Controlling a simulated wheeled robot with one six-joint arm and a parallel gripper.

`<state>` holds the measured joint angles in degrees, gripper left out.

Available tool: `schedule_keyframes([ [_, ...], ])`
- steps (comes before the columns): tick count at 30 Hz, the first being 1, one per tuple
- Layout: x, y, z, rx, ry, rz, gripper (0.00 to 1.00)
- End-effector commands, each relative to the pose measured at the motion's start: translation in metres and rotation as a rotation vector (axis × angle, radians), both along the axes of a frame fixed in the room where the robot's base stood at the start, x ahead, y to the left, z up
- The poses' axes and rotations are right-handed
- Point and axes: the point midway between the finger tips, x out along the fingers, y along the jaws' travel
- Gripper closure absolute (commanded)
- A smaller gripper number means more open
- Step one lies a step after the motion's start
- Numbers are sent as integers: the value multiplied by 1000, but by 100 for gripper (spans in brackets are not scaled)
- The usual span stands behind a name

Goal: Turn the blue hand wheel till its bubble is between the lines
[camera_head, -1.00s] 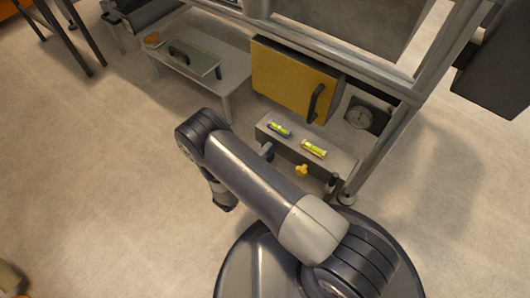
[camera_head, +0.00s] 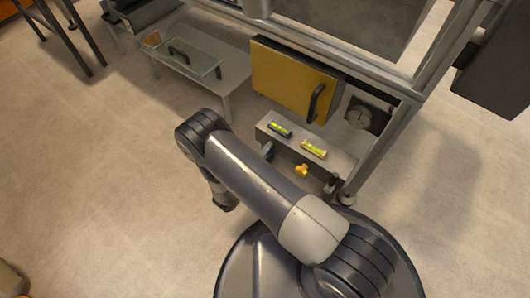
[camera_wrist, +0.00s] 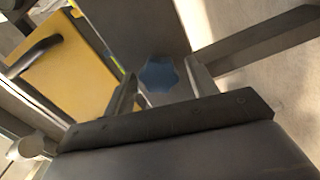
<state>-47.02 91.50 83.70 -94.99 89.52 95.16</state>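The blue hand wheel (camera_wrist: 160,73) is a lobed knob, seen face-on in the wrist view. In the head view it is a small dark blue shape (camera_head: 267,151) on the front of a grey box (camera_head: 342,166). My gripper (camera_wrist: 163,86) is open, with one finger on each side of the wheel and gaps between. I cannot tell how deep the wheel sits between the fingers. On the box top lie a dark-framed level (camera_head: 280,130) and a yellow-framed level (camera_head: 314,149), both with green-yellow vials. Their bubbles are too small to read against the lines.
A low table (camera_head: 232,77) stands left.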

Motion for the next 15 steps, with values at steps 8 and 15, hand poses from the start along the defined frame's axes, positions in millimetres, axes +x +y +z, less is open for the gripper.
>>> schedule_keyframes([
  [8, 0, 0, 0, 0, -1, 0, 39],
  [15, -14, 13, 2, 0, -1, 5, 39],
])
